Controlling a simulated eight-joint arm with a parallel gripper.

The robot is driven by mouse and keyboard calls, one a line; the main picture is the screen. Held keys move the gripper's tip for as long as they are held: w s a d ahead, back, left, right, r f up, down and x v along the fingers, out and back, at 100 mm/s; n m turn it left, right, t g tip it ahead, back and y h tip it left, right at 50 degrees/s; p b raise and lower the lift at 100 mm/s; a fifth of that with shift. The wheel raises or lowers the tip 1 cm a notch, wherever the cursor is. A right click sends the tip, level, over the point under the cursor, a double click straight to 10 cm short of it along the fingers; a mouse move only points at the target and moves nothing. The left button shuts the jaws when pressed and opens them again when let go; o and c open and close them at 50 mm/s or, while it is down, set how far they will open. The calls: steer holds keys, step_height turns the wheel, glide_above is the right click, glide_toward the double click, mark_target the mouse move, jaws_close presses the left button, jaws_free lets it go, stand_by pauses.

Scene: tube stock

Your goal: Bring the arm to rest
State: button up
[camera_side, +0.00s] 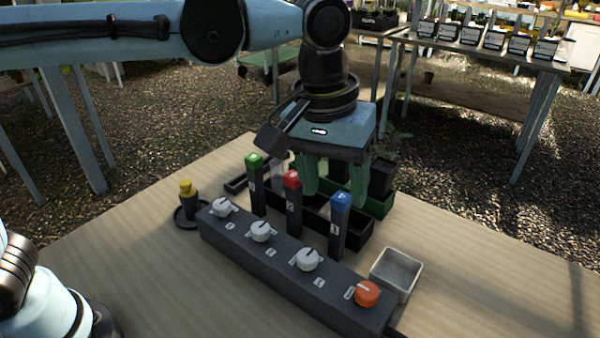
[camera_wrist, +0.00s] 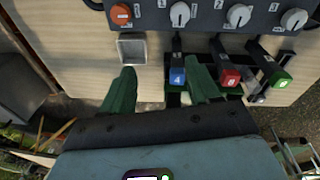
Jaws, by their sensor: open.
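My gripper (camera_side: 335,190) hangs over the table behind a row of dark square posts, its two green fingers pointing down and apart. In the wrist view the fingers of my gripper (camera_wrist: 160,72) are spread wide with nothing held between them. The posts have coloured tops: green (camera_side: 254,160), red (camera_side: 292,179) and blue (camera_side: 341,198). All three stand upright behind the knob panel. In the wrist view the blue top (camera_wrist: 177,76) appears between the fingers, closer to the right one; whether it touches cannot be told. The red top (camera_wrist: 230,77) lies right of the fingers.
The dark panel (camera_side: 290,272) carries three white knobs and an orange knob (camera_side: 367,293). A pale square tray (camera_side: 397,272) stands at its right. A yellow-topped item (camera_side: 187,190) sits at left on a black dish. Black and green troughs lie under my gripper. The table's front right is clear.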

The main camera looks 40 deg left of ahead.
steer(key=s+a+f+t, duration=0.2)
steer(key=a, duration=0.5)
steer(key=s+a+f+m+t, duration=0.1)
steer(key=a+f+t, duration=0.1)
steer(key=a, duration=0.6)
steer(key=s+a+f+t, duration=0.1)
steer(key=s+a+f, duration=0.1)
steer(key=a, duration=0.6)
steer(key=shift+s+a+f+m+t+y, duration=0.15)
steer(key=shift+s+f+m+t+y, duration=0.25)
steer(key=shift+f, duration=0.3)
steer(key=shift+w, duration=0.1)
